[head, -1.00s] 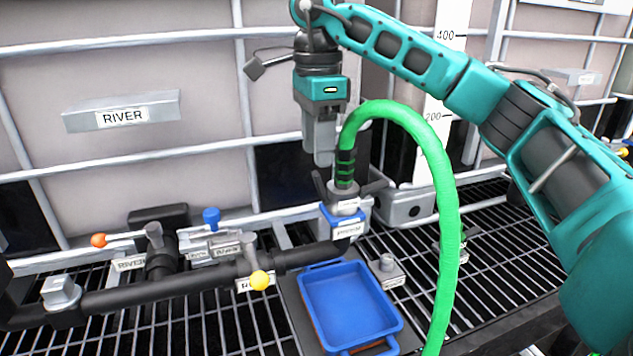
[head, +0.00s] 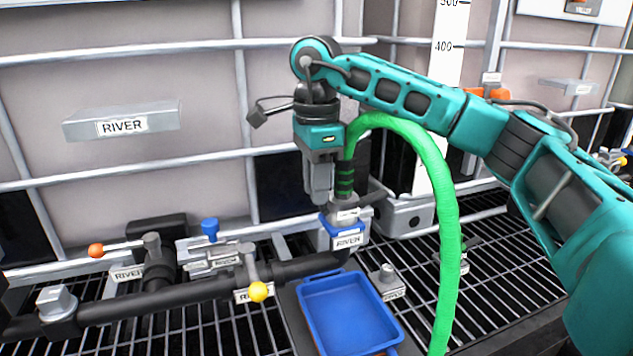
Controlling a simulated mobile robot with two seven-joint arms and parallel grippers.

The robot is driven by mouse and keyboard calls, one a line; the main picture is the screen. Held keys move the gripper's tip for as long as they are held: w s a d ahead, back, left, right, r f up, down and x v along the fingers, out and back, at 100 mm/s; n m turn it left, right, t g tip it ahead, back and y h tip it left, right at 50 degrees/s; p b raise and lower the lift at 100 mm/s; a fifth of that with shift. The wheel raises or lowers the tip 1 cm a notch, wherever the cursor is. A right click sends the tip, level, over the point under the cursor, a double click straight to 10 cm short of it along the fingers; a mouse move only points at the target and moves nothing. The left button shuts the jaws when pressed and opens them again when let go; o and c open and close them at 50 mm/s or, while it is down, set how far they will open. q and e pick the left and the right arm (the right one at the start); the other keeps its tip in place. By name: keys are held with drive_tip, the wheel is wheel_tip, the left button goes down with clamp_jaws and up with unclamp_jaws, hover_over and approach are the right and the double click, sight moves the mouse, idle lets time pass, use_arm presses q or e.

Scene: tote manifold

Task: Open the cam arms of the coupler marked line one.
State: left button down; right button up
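The coupler (head: 346,215) stands upright in the head view, at the lower end of a green hose (head: 449,240), above a blue block labelled RIVER. A small label on the coupler is too small to read. One dark cam arm (head: 373,197) sticks out to its right, angled upward. The left cam arm is hidden behind my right gripper (head: 320,198). That gripper points down, its grey fingertips at the coupler's left side, close to where that cam arm was seen. I cannot tell whether it touches or how far its fingers are apart. My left gripper is out of view.
A black pipe (head: 200,295) with yellow and orange-knobbed valve handles runs left of the coupler. A blue tray (head: 350,315) lies in front. A small grey fitting (head: 388,281) stands right of the tray. The caged tank with a RIVER sign (head: 122,126) is behind.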

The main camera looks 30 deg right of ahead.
clamp_jaws()
drive_tip(key=shift+a+r+h+p, duration=0.1)
drive_tip(key=shift+a+h+p, duration=0.1)
drive_tip(key=shift+h+p, duration=0.3)
drive_tip(key=shift+w+a+f+g+h+p, duration=0.15)
drive_tip(key=shift+a+f+g+h+p, duration=0.45)
drive_tip(key=shift+h+p, duration=0.85)
drive_tip(key=shift+w+a+f+g+h+p, duration=0.2)
drive_tip(key=shift+a+f+g+h+p, duration=0.35)
drive_tip(key=shift+h, duration=1.55)
drive_tip(key=shift+w+a+f+g+h+p, duration=0.15)
drive_tip(key=shift+a+f+g+h+p, duration=0.2)
drive_tip(key=shift+a+f+h+p, duration=0.8)
drive_tip(key=shift+d+r+h, duration=0.25)
drive_tip(key=shift+d+h, duration=0.3)
drive_tip(key=shift+h, duration=0.15)
